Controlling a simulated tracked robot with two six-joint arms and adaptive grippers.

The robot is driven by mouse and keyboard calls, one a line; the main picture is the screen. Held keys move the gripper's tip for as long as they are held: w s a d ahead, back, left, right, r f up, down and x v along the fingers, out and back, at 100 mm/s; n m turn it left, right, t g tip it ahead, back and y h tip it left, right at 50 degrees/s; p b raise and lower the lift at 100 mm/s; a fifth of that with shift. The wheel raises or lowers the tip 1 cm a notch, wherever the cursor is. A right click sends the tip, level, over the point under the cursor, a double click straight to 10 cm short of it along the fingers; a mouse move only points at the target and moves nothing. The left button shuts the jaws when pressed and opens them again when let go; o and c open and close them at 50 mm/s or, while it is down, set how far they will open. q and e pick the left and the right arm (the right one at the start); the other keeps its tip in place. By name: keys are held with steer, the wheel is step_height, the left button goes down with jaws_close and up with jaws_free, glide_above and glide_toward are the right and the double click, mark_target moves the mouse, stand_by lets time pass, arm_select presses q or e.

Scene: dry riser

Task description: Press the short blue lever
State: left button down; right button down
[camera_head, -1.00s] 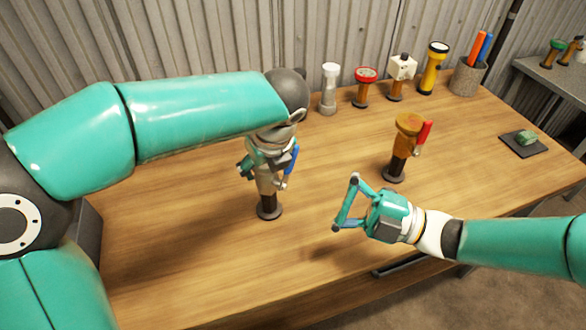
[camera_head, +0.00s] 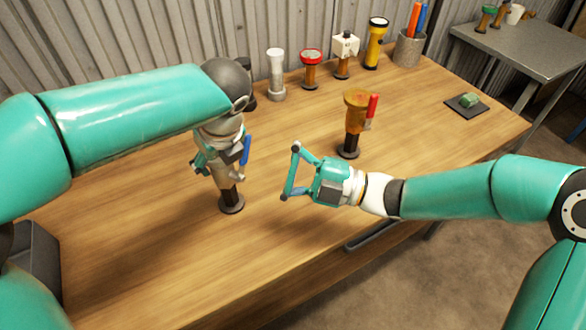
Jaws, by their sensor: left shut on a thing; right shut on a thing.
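The blue lever (camera_head: 246,150) shows at the right side of a pale upright fitting (camera_head: 227,184) with a dark round foot, on the wooden table. My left gripper (camera_head: 213,155) is shut on this fitting, and my forearm and wrist hide its top. A second fitting, orange-brown (camera_head: 355,112) with a red lever (camera_head: 372,107), stands upright further right. My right gripper (camera_head: 291,173) is above the table between the two fittings, apart from both.
Along the back of the table (camera_head: 300,240) stand a white-topped piece (camera_head: 277,75), a red-topped piece (camera_head: 311,70), a white box-topped piece (camera_head: 345,55), a yellow torch (camera_head: 376,43) and a grey cup (camera_head: 409,48) of sticks. A green piece (camera_head: 469,100) lies on a dark pad. The table's right front is clear.

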steer(key=shift+x, duration=2.3)
steer(key=shift+w+d+f+m+t, duration=0.2)
steer(key=shift+w+m, duration=0.2)
steer(key=shift+m, duration=0.3)
steer(key=shift+w+d+f+m+t, duration=0.1)
steer(key=shift+w+d+m+t, duration=0.2)
steer(key=shift+m, duration=0.4)
steer(key=v, duration=0.9)
steer(key=shift+d, duration=0.45)
steer(key=shift+w, duration=0.15)
steer(key=c, duration=1.4)
jaws_free()
steer(key=shift+s+a+r+n+g, duration=0.15)
steer(key=shift+s+n, duration=0.1)
steer(key=shift+n, duration=0.15)
steer(key=shift+s+r+n+g, duration=0.1)
steer(key=shift+s+n+g, duration=0.1)
steer(key=shift+n, duration=0.2)
steer(key=c, duration=0.5)
steer(key=shift+s+a+n, duration=0.1)
steer(key=shift+s+n, duration=0.15)
steer(key=shift+n, duration=0.25)
jaws_close()
